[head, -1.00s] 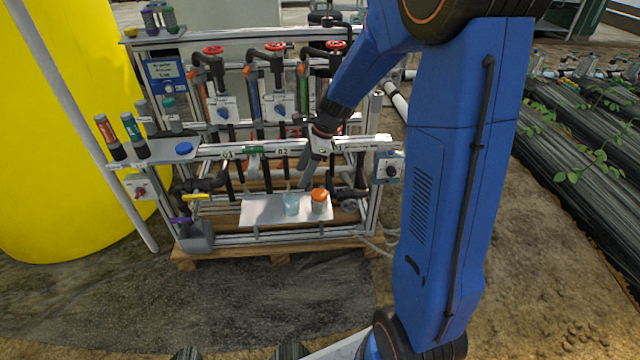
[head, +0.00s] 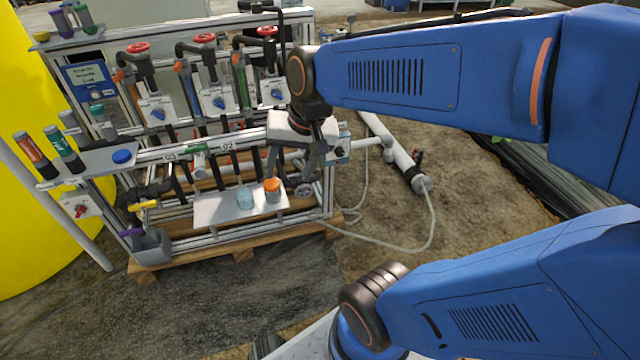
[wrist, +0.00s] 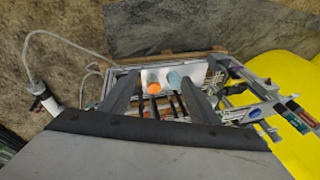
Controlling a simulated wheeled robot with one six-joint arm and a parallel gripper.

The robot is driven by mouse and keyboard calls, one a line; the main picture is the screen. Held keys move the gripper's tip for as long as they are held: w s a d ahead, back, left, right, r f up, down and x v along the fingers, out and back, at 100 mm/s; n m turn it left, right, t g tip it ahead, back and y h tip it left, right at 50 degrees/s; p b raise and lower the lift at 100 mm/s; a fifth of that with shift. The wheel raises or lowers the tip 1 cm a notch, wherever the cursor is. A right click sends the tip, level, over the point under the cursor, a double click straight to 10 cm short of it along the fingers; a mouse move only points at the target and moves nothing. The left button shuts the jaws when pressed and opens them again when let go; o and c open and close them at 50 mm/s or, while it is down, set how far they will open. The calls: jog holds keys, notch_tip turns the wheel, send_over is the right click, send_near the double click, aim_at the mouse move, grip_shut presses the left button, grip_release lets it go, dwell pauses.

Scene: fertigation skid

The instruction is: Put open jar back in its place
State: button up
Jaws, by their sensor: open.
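The open jar (head: 245,198) is a clear bluish cup without a lid, upright on the low white shelf (head: 215,212) of the skid. It also shows in the wrist view (wrist: 175,79). A second jar with an orange lid (head: 272,190) stands just right of it in the head view. A blue lid (head: 122,157) lies on the grey upper plate at the left. My gripper (head: 290,172) is open and empty, fingers pointing down, above and behind the orange-lidded jar in the head view. In the wrist view both jars appear between the fingers (wrist: 160,95), farther away.
Red-handled valves (head: 203,38) and pipes rise behind the shelf. A rail with labels runs above it. A white pipe and hose (head: 410,170) lie right. Ground in front is clear.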

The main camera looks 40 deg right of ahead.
jog(key=s+d+n+t+h, duration=0.1)
jog(key=s+d+n, duration=0.1)
jog(key=s+n, duration=0.3)
jog(key=s, duration=0.3)
jog(key=shift+s+r+n, duration=0.3)
jog(key=shift+r, duration=0.1)
jog(key=shift+c, duration=0.5)
dwell(0.4)
